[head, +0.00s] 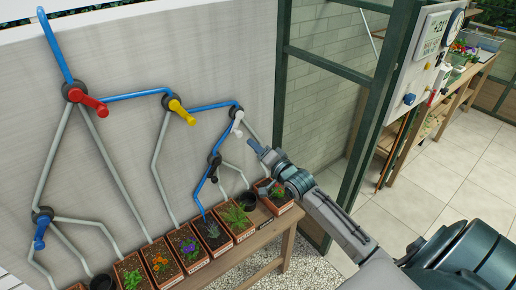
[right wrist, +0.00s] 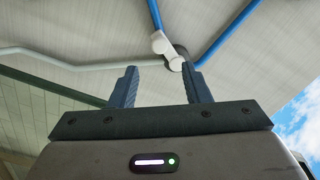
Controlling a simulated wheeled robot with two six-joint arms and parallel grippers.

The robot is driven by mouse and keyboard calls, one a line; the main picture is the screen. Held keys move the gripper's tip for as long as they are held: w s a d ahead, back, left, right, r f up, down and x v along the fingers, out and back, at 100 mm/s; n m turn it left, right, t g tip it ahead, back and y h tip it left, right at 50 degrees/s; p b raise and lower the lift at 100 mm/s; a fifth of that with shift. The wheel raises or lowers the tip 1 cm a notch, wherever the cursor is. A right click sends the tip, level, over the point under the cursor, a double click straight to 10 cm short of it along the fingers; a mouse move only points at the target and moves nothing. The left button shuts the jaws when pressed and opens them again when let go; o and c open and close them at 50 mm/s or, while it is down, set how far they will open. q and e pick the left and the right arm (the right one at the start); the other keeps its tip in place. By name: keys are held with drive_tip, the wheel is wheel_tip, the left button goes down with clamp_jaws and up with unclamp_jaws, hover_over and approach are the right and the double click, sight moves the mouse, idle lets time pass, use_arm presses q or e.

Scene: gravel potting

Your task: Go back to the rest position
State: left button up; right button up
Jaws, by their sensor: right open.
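My right gripper (head: 258,166) is in front of the pipe wall, at the right end of the row of pots. Its two fingers are apart, with nothing between them. In the right wrist view the open fingers (right wrist: 163,80) point up toward the wall. A white valve handle (head: 237,118) sits on the wall just above and left of the gripper; it also shows in the right wrist view (right wrist: 162,44), beyond the fingertips and apart from them. My left gripper is not in view.
The wall carries a red valve handle (head: 95,105), a yellow one (head: 182,112) and a blue one (head: 40,236). Potted plants stand on a wooden bench (head: 258,261) below. A green metal post (head: 281,70) rises behind the gripper. Tiled floor at right is clear.

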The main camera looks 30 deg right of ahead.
drive_tip(key=shift+s+f, duration=0.1)
idle(0.5)
drive_tip(key=s+d+f+n+g+h+b, duration=0.1)
drive_tip(key=s+d+f+n+g, duration=0.3)
drive_tip(key=f, duration=1.3)
drive_tip(key=s+a+f+m+g+h+b, duration=0.15)
drive_tip(key=s+f, duration=0.45)
drive_tip(key=f, duration=1.1)
drive_tip(key=s+a+f+n+g+b, duration=0.2)
drive_tip(key=s+f+n+g, duration=0.3)
drive_tip(key=s+f, duration=1.35)
drive_tip(key=s+a+f+n+g, duration=0.1)
drive_tip(key=s+a+f+g, duration=0.1)
drive_tip(key=s+f, duration=0.3)
drive_tip(key=s+a+f+n+g+b, duration=0.1)
drive_tip(key=s+f, duration=0.4)
drive_tip(key=s, duration=0.8)
drive_tip(key=s+a+f+n+g, duration=0.2)
drive_tip(key=s+a+f, duration=0.3)
drive_tip(key=s, duration=0.4)
drive_tip(key=shift+f+g+b, duration=0.25)
drive_tip(key=shift+g+b, duration=0.05)
drive_tip(key=shift+g, duration=0.35)
drive_tip(key=shift+o, duration=0.3)
drive_tip(key=shift+w+y, duration=0.1)
drive_tip(key=shift+y, duration=0.15)
